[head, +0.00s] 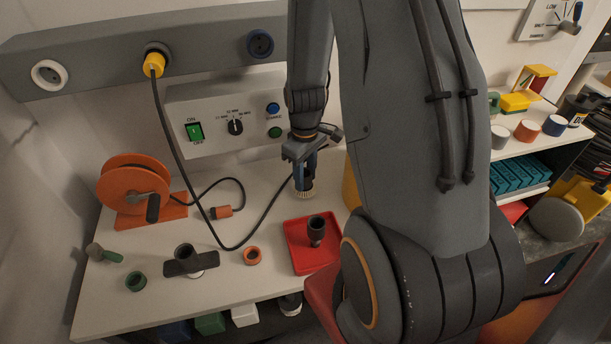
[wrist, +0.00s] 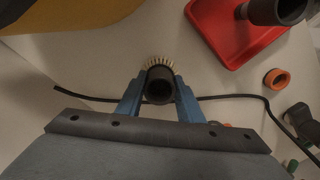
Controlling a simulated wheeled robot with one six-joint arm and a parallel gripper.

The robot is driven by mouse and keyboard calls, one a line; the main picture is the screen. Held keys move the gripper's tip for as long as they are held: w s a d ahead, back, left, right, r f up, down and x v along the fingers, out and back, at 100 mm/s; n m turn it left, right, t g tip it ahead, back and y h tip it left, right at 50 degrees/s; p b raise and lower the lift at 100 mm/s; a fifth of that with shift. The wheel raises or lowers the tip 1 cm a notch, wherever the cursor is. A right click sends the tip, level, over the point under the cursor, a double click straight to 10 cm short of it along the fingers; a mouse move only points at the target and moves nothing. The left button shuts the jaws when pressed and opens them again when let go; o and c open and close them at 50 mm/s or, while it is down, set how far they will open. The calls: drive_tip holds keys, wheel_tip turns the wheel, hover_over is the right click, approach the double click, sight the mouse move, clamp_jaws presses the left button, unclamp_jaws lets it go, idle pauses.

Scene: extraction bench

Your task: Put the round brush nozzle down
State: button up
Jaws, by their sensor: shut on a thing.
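The round brush nozzle (wrist: 160,88) is a dark tube with a ring of pale bristles. My gripper (wrist: 160,92) is shut on it, with one blue finger on each side. In the head view the nozzle's bristles (head: 304,193) point down, just behind the red tray (head: 303,263). My gripper (head: 305,172) holds it upright there. I cannot tell for sure whether the bristles touch the white bench top (head: 200,240) or hang just above it.
A dark nozzle (head: 316,230) stands in the red tray. A black cable (head: 262,226) runs across the bench behind the tray.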

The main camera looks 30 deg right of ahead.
drive_tip(key=shift+f, duration=0.25)
drive_tip(key=o, duration=1.3)
wheel_tip(320, 180, up, 12)
drive_tip(key=b, duration=0.2)
drive_tip(key=s+a+m, duration=0.1)
drive_tip(key=s+a, duration=0.2)
drive_tip(key=a, duration=0.1)
drive_tip(key=s+a+r+m, duration=0.1)
drive_tip(key=s+a+m, duration=0.1)
drive_tip(key=s+a, duration=0.1)
drive_tip(key=s+a+r+m, duration=0.1)
drive_tip(key=s+a, duration=0.2)
drive_tip(key=a, duration=0.3)
drive_tip(key=shift+r+t, duration=0.1)
drive_tip(key=shift+t, duration=0.2)
